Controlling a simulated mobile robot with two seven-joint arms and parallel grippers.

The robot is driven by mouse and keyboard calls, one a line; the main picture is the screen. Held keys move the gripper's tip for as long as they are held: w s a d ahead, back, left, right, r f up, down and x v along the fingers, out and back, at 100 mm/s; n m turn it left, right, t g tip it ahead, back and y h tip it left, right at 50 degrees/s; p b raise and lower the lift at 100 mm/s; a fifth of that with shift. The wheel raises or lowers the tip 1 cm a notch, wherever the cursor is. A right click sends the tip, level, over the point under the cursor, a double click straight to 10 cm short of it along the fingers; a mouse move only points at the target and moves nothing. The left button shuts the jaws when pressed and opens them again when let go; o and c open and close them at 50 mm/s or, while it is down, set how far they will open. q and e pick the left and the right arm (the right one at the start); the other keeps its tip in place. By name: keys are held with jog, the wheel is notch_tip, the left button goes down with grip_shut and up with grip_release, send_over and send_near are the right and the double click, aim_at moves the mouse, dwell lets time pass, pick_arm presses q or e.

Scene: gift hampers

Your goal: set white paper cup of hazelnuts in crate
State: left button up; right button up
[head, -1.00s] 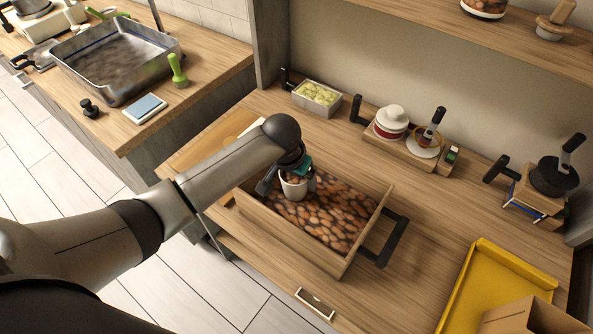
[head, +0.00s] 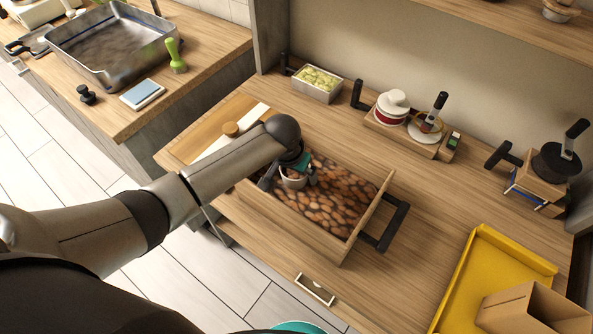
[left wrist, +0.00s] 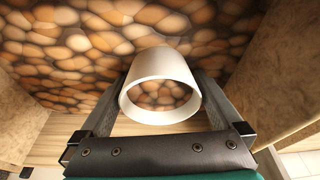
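The white paper cup (head: 292,183) is between the fingers of my left gripper (head: 289,180), inside the left end of the wooden crate (head: 297,238). In the left wrist view the cup (left wrist: 158,72) has a finger against each side, and brown hazelnuts show in its mouth. The crate's inside has a brown, nut-like or pebble-like pattern, which fills the background behind the cup. I cannot tell whether the cup's base touches the crate floor. My right gripper is out of view.
The crate has a dark handle (head: 391,223) at its right end. A yellow tray (head: 457,284) and a cardboard box (head: 505,309) are at the lower right. A metal tin (head: 317,84) and a wooden stand (head: 404,135) are behind.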

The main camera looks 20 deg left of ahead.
pick_arm(q)
jog(key=p+v, duration=0.2)
jog(key=v, duration=1)
jog(key=shift+r+p, duration=0.2)
jog(key=shift+p, duration=0.15)
